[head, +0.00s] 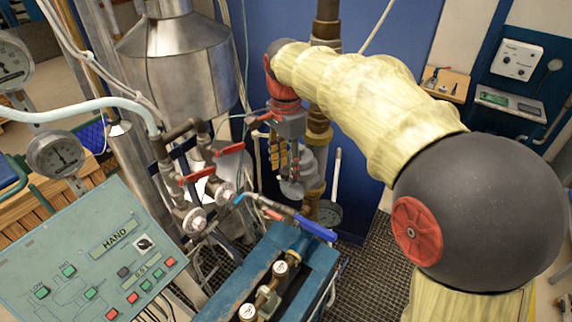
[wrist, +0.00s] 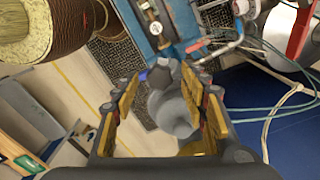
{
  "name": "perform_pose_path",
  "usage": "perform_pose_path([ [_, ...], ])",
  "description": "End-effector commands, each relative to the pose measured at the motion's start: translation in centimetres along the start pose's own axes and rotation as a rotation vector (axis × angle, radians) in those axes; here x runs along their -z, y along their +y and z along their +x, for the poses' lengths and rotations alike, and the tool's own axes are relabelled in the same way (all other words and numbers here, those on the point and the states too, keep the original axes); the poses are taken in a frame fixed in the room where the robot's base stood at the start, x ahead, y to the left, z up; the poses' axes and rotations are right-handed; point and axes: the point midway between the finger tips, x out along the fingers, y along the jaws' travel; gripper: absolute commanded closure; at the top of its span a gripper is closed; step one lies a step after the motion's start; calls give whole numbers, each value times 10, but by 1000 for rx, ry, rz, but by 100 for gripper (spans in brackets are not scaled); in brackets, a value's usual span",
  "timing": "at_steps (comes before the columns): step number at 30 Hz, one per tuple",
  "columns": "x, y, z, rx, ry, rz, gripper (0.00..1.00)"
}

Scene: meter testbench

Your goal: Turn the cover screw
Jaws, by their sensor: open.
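A grey meter body (wrist: 172,108) shows between the fingers in the wrist view, with a small dark knob-like part at its top end. I cannot tell whether that part is the cover screw. In the head view the grey meter (head: 296,188) sits on the brass-coloured pipe, partly hidden behind my gripper. My gripper (head: 284,168) points down at the meter's left side. In the wrist view my gripper (wrist: 160,77) is open, its yellow-padded fingers on either side of the meter, with no clear contact visible.
A blue bench (head: 265,262) with brass fittings and a blue-handled valve (head: 315,228) stands in front of the meter. Red-handled valves (head: 197,178) and a steel vessel (head: 180,60) are to the left. A green HAND control panel (head: 95,255) is at lower left.

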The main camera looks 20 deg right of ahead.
Motion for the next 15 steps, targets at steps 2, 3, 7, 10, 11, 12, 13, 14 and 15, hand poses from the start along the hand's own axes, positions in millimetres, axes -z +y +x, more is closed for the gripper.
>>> perform_pose_path([
  [2,0,0,0,0,0,0,56],
  [3,0,0,0,0,0,0,57],
  [7,0,0,0,0,0,0,65],
  [10,0,0,0,0,0,0,70],
  [11,0,0,0,0,0,0,72],
  [12,0,0,0,0,0,0,74],
  [13,0,0,0,0,0,0,76],
  [14,0,0,0,0,0,0,78],
  [15,0,0,0,0,0,0,80],
])
